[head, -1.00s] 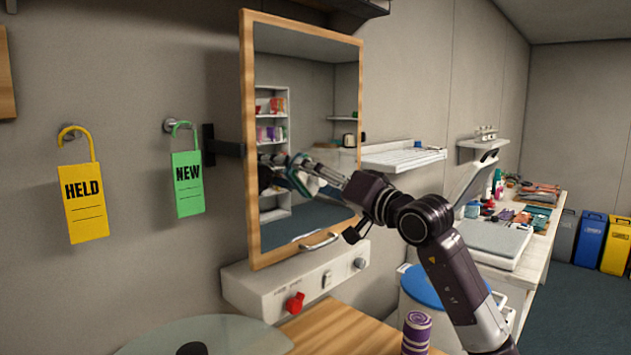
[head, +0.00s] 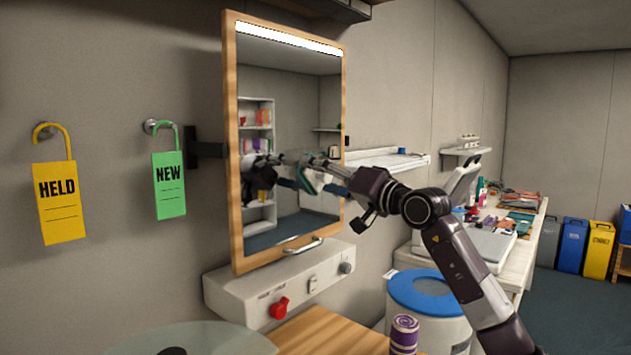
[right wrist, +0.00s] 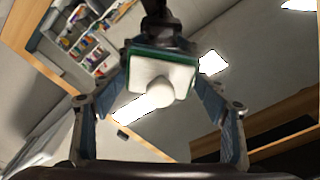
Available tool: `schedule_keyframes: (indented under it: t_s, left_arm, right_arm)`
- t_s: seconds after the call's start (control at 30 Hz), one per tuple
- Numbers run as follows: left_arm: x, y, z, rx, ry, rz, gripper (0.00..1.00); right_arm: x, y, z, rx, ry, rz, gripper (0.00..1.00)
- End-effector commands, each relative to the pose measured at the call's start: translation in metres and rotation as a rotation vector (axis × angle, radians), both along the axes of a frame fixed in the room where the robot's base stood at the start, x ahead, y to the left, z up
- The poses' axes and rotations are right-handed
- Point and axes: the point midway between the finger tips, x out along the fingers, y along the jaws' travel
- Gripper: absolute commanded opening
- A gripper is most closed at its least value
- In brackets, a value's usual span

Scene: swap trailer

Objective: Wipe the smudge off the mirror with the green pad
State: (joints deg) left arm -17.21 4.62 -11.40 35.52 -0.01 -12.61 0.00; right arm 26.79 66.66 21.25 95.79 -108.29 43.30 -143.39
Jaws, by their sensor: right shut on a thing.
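The wood-framed mirror (head: 232,215) hangs on the wall left of centre in the head view. My right gripper (head: 325,174) is in front of the right half of its glass, shut on the green pad (head: 308,181). In the right wrist view the green pad (right wrist: 137,78) has a pale face with a round white knob and sits between the fingers. The reflection of my gripper shows in the glass to the left; whether the pad touches the glass I cannot tell. I cannot make out a distinct smudge among the reflections. My left gripper is out of view.
A white control box (head: 245,292) with a red knob is under the mirror. A yellow HELD tag (head: 60,225) and a green NEW tag (head: 170,200) hang at left. A blue-lidded bin (head: 430,290) and purple roll (head: 404,335) are below my right arm.

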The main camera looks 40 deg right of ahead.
Motion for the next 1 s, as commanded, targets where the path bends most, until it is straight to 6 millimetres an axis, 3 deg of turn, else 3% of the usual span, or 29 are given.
schedule_keyframes:
  t_s: [0.23, 0.63, 1.0]
  left_arm:
    - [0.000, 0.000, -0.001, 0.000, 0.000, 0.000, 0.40]
    - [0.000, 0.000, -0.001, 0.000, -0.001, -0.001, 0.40]
    - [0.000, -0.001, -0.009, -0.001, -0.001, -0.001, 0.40]
  right_arm:
    - [0.001, -0.009, 0.000, 0.001, 0.000, -0.001, 0.48]
    - [0.003, -0.042, 0.000, 0.001, 0.000, -0.001, 0.48]
    - [0.005, -0.038, -0.002, -0.003, -0.001, -0.001, 0.48]
